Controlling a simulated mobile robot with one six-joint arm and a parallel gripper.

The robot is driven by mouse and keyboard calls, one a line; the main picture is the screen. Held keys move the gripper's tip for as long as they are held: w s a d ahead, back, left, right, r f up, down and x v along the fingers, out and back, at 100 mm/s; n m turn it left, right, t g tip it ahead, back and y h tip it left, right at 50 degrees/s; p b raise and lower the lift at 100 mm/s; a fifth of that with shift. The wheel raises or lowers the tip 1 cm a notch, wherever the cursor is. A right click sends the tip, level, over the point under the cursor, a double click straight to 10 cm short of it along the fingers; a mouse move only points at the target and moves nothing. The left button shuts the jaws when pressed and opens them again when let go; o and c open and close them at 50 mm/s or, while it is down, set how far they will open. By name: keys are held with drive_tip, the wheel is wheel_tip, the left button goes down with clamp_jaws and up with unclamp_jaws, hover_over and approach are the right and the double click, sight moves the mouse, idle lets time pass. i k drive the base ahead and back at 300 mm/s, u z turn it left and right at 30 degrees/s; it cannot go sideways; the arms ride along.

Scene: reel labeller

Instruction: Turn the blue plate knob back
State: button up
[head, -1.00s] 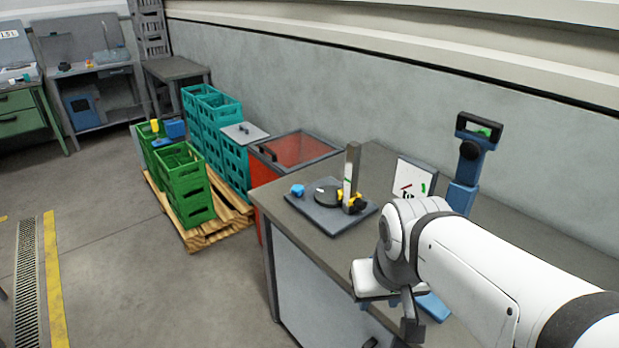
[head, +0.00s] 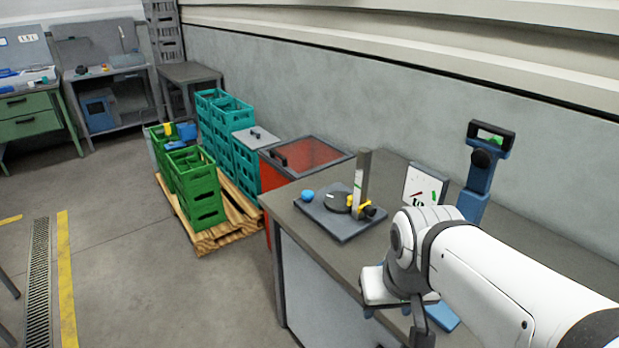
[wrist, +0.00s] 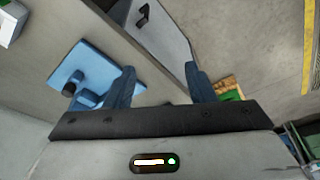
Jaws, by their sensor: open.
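The blue knob (head: 307,195) is a small round knob at the left corner of a dark grey square plate (head: 345,231) on the bench. The plate also carries a dark disc (head: 336,198) and an upright grey post (head: 362,178) with a yellow and black part (head: 371,210) at its foot. My gripper (wrist: 160,78) is open and empty in the wrist view, its two dark blue fingers apart over the bench's front edge. In the head view it is at the bottom, mostly cut off, nearer than the plate and apart from the knob. The knob is not visible in the wrist view.
A blue stand (head: 480,180) rises behind my arm; its light blue base (wrist: 90,78) is close to my left finger. A white gauge panel (head: 424,190) stands right of the plate. A red bin (head: 300,158) and stacked crates (head: 196,190) are beyond the bench.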

sight(307, 195)
drive_tip(key=z, duration=2.95)
drive_tip(key=k, duration=1.55)
drive_tip(key=u, duration=2.15)
drive_tip(key=i, duration=0.8)
drive_tip(key=u, duration=0.05)
